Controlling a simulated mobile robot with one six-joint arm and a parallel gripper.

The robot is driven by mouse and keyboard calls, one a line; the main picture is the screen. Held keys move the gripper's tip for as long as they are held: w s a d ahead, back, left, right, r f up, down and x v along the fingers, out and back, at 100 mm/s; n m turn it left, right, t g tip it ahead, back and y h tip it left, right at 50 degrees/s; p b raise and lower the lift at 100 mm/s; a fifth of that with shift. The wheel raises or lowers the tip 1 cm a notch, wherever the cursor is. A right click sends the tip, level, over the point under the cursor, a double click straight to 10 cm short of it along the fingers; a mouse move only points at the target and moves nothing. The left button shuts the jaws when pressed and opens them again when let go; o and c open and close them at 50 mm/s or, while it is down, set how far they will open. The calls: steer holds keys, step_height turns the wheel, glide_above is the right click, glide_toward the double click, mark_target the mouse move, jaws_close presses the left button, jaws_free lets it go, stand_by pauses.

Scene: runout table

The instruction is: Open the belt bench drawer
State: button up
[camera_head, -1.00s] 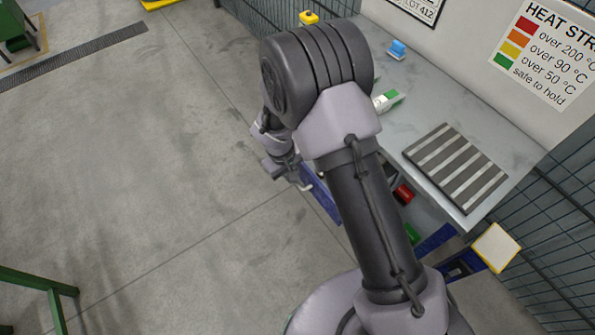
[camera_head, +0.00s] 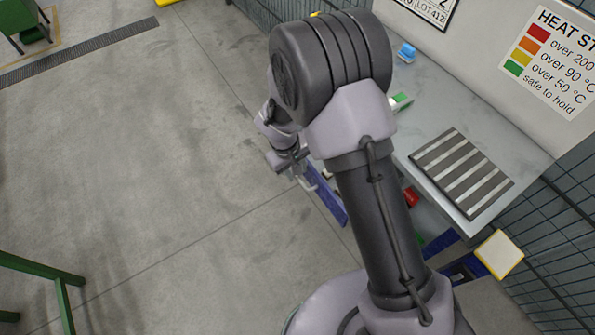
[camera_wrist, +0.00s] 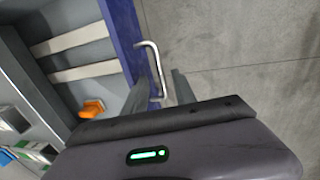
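The belt bench drawer shows a blue front (camera_head: 328,194), standing out to the left of the bench top, partly hidden behind my arm. In the wrist view its blue front (camera_wrist: 122,38) carries a pale bar handle (camera_wrist: 153,62), and a grey interior with light strips shows behind it, so the drawer appears pulled out. My gripper (camera_wrist: 160,92) has its two fingers apart, one on each side of the handle's near end. I see no clear contact with the bar. In the head view my gripper (camera_head: 304,180) is at the blue front.
The bench top (camera_head: 440,105) holds a striped mat (camera_head: 462,172), a blue item (camera_head: 407,52) and a green-white item (camera_head: 401,101). A red item (camera_head: 411,197) shows below its edge. An orange item (camera_wrist: 92,108) lies left of my gripper. Open floor (camera_head: 170,150) is at left.

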step_height(320, 180, up, 14)
steer(key=s+a+p, duration=0.1)
steer(key=a+p, duration=0.1)
steer(key=p, duration=0.1)
steer(key=shift+s+p, duration=0.3)
steer(key=shift+p, duration=0.1)
steer(key=shift+f, duration=0.1)
steer(key=s+d+r+m+t+y+b, duration=0.15)
steer(key=d+r+m, duration=0.25)
steer(key=d+r, duration=0.45)
steer(key=s+d+r+m+t+y+b, duration=0.1)
steer(key=s+d+r+m+b, duration=0.1)
steer(key=s, duration=0.6)
steer(key=s+d+r+m+t+y+b, duration=0.1)
steer(key=s+d+r+m+t+b, duration=0.1)
steer(key=s+d+r+m, duration=0.3)
steer(key=s+r, duration=0.2)
steer(key=s, duration=0.2)
steer(key=shift+s+r+m, duration=0.15)
steer(key=shift+r+m, duration=0.2)
steer(key=shift+m, duration=0.05)
steer(key=shift+d, duration=0.1)
